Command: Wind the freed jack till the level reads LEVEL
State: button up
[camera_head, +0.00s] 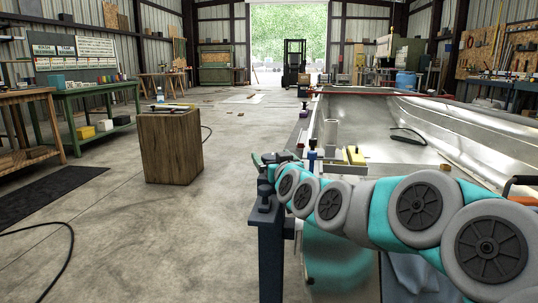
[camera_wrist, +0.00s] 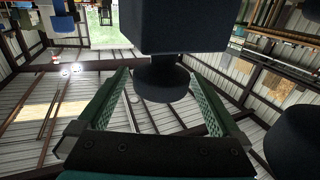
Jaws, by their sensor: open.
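My gripper (camera_head: 272,159) reaches left over the near end of the metal hull, just above a dark blue post (camera_head: 270,240) with dark round fittings at its top. In the wrist view my gripper (camera_wrist: 165,100) is open, with its green ribbed fingers apart. A dark round knob (camera_wrist: 162,82) under a dark block (camera_wrist: 172,25) shows between the fingers, and I cannot tell whether they touch it. I cannot tell for sure which fitting is the freed jack. A yellow block (camera_head: 355,156) by the hull may be the level; no reading is legible.
The silver hull (camera_head: 400,125) fills the right side. A wooden block stand (camera_head: 170,148) with a bottle on top stands at left. A green workbench (camera_head: 95,95) lines the left wall. A black cable (camera_head: 68,255) lies on the floor. The middle floor is largely clear.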

jog(key=shift+x, duration=1.45)
jog(key=shift+c, duration=0.2)
jog(key=c, duration=1.3)
jog(key=shift+a+f+n+y+b, duration=0.15)
jog(key=shift+f+n+y+b, duration=0.25)
jog(key=shift+b, duration=0.5)
jog(key=shift+r+b, duration=0.15)
jog(key=shift+b, duration=0.15)
